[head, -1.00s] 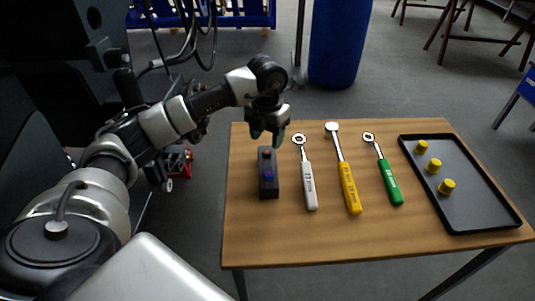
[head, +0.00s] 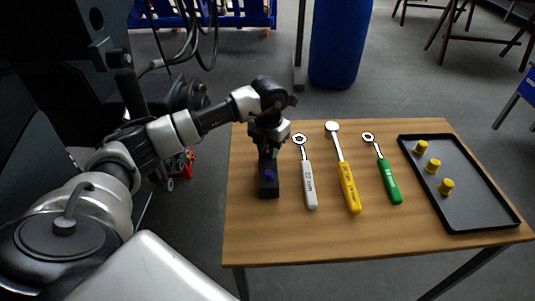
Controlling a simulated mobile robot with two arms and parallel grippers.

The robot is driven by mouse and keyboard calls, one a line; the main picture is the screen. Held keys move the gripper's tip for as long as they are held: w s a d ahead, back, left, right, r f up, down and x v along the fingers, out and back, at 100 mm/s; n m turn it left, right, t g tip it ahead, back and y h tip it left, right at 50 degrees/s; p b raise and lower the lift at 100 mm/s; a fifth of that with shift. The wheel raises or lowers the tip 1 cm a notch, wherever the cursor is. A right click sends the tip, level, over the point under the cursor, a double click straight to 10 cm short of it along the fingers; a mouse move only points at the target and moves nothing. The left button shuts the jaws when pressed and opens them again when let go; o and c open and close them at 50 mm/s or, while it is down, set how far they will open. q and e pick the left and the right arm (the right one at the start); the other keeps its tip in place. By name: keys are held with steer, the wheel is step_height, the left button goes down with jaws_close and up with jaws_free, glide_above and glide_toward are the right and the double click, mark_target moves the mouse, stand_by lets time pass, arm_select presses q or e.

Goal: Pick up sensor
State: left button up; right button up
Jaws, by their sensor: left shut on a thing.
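A black block (head: 268,188) stands at the left of the wooden table, with a small blue-purple piece (head: 269,175) in its near part. The reddish piece in its far part, which I take to be the sensor, is hidden behind my gripper. My left gripper (head: 270,153) points down over that far part and is shut on the sensor, with its fingertips low at the block. I cannot tell whether the sensor is lifted from the block. My right gripper is not in view.
Right of the block on the table (head: 290,240) lie a white-handled wrench (head: 309,184), a yellow-handled one (head: 348,186) and a green-handled one (head: 388,182). A black tray (head: 480,205) with yellow pieces (head: 432,166) is at the right. The table's front is clear.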

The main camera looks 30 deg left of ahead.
arm_select(q)
steer(key=shift+s+f, duration=0.15)
steer(key=shift+f, duration=0.2)
jaws_close()
